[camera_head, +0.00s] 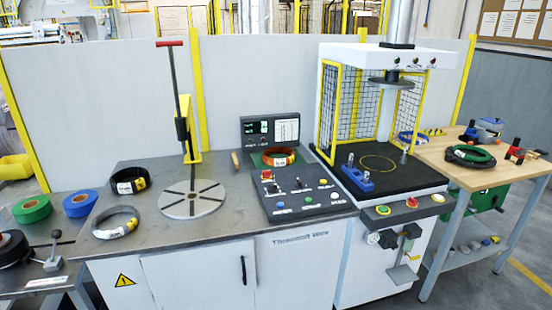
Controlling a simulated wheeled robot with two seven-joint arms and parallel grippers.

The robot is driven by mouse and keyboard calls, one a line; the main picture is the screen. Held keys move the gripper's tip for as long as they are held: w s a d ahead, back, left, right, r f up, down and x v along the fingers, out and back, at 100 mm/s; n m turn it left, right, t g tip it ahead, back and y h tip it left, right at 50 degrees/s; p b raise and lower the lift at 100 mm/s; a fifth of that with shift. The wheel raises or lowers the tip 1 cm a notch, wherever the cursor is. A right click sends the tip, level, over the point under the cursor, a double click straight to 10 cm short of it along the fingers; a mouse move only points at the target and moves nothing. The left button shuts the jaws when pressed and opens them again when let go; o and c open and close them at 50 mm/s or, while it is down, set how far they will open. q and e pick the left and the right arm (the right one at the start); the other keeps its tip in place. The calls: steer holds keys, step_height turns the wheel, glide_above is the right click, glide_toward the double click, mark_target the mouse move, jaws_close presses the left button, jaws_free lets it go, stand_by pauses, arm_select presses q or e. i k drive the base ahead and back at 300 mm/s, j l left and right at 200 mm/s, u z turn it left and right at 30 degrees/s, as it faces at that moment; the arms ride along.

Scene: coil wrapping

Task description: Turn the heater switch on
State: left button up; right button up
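A black control panel (294,207) with several small knobs, switches and coloured buttons lies on the middle of the grey bench. An upright black display box (269,130) with green readouts stands behind it. The caged machine (371,56) to the right has small controls on its white top and a front strip (404,210) with green, red and yellow buttons. Labels are too small to read, so I cannot tell which control is the heater switch or how it is set. Neither of my grippers is in view.
A round grey turntable (193,199) and a red-handled lever post (178,95) stand left of the panel. Wire coils (116,222) lie at the bench's left. A wooden table (479,178) with a green coil (471,155) is at right.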

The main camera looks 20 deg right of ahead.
mark_target(298, 185)
steer(key=i+l, duration=0.7)
steer(key=i, duration=0.15)
steer(key=i+l, duration=0.65)
steer(key=i, duration=0.2)
